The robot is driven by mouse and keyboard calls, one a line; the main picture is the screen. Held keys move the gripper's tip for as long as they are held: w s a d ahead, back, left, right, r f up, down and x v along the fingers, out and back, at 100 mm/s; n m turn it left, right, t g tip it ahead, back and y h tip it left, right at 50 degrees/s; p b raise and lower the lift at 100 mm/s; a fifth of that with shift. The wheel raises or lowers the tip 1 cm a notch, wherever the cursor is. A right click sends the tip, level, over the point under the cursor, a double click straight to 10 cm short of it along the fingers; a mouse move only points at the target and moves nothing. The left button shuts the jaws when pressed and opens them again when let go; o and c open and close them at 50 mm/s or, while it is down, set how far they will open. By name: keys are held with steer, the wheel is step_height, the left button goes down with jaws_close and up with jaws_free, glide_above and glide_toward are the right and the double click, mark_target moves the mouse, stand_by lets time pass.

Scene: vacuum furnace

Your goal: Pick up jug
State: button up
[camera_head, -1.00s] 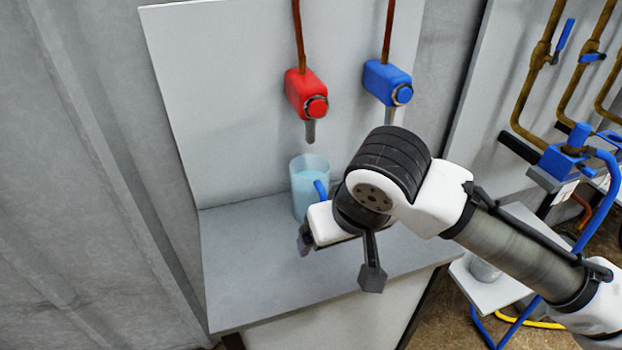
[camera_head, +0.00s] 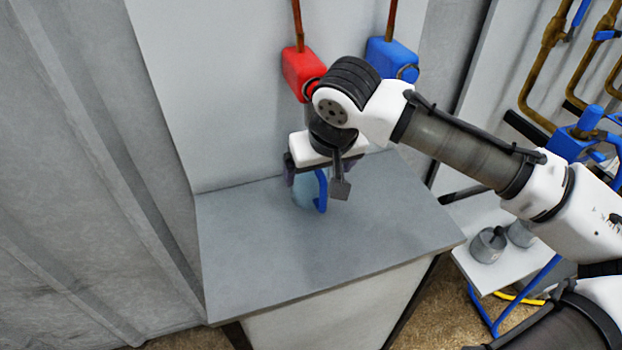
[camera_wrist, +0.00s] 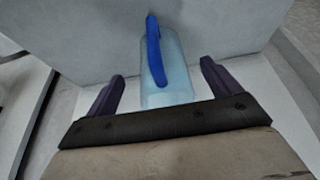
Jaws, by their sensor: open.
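The jug (camera_head: 303,193) is light blue and translucent with a blue handle (camera_head: 321,190). It stands on the grey bench top, and my wrist and gripper hide its upper part in the head view. My gripper (camera_head: 314,178) is over the jug, pointing down. In the wrist view the jug (camera_wrist: 176,76) lies between my two dark fingers (camera_wrist: 160,82), with a visible gap on each side. Its blue handle (camera_wrist: 155,52) faces the camera. The fingers are apart and not closed on the jug.
A red valve box (camera_head: 300,72) and a blue valve box (camera_head: 390,62) are on the wall panel close behind my wrist. The front of the bench top (camera_head: 300,265) is clear. Grey containers (camera_head: 488,245) stand on a lower shelf at right.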

steer(key=w+f, duration=0.1)
steer(key=w+a+f, duration=0.1)
steer(key=w, duration=0.1)
steer(key=shift+w+a+f, duration=0.1)
steer(key=shift+w+f, duration=0.1)
steer(key=shift+f, duration=0.2)
steer(key=c, duration=1.5)
steer(key=shift+c, duration=0.2)
steer(key=shift+w+r+p, duration=0.1)
steer(key=shift+r+p, duration=0.15)
steer(key=shift+p, duration=0.05)
